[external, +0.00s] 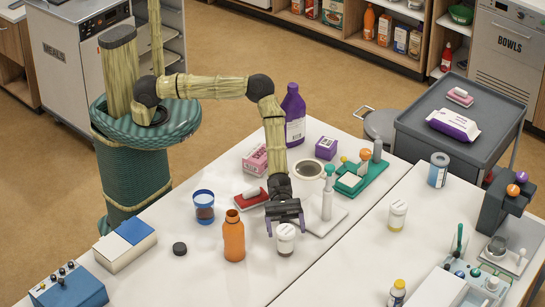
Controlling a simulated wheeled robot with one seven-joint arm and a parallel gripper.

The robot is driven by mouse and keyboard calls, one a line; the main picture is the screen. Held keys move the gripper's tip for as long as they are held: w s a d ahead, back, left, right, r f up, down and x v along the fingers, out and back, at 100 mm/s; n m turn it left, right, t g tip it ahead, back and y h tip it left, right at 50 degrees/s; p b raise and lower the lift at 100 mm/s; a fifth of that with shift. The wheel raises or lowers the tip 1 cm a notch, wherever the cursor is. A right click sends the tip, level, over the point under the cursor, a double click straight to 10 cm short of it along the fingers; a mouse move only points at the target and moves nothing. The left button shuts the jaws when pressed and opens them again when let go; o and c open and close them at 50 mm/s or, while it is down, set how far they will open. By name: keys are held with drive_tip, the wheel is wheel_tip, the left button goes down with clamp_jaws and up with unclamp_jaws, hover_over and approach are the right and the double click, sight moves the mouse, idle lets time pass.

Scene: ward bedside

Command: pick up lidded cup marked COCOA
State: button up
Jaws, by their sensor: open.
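A white lidded cup (286,242) stands upright near the front middle of the white table. Its marking is too small to read, so I cannot tell if it says COCOA. My gripper (285,228) points down directly over this cup, open, with one finger at each side near the lid. I cannot tell if the fingers touch it. Another white lidded container (397,216) with a yellowish band stands to the right, its lettering also unreadable.
An orange bottle (234,238) stands close left of the cup. The table in front is clear.

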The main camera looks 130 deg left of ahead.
sight(287, 233)
drive_tip(key=x, duration=0.4)
drive_tip(key=shift+d+p, duration=0.15)
drive_tip(key=shift+p, duration=0.25)
drive_tip(key=shift+s, duration=0.1)
drive_tip(key=shift+r, duration=0.1)
drive_tip(key=c, duration=1.2)
drive_tip(key=shift+r, duration=0.1)
drive_tip(key=shift+r, duration=0.65)
drive_tip(key=shift+s+a+r+b, duration=0.1)
drive_tip(key=shift+a+r+b, duration=0.1)
drive_tip(key=shift+r+b, duration=0.6)
drive_tip(key=v, duration=0.6)
drive_tip(key=b+v, duration=0.1)
drive_tip(key=v, duration=0.4)
drive_tip(key=b+v, duration=0.1)
drive_tip(key=v, duration=0.5)
drive_tip(key=shift+s+a+r, duration=0.2)
drive_tip(key=shift+s+r, duration=0.05)
drive_tip(key=shift+s, duration=0.05)
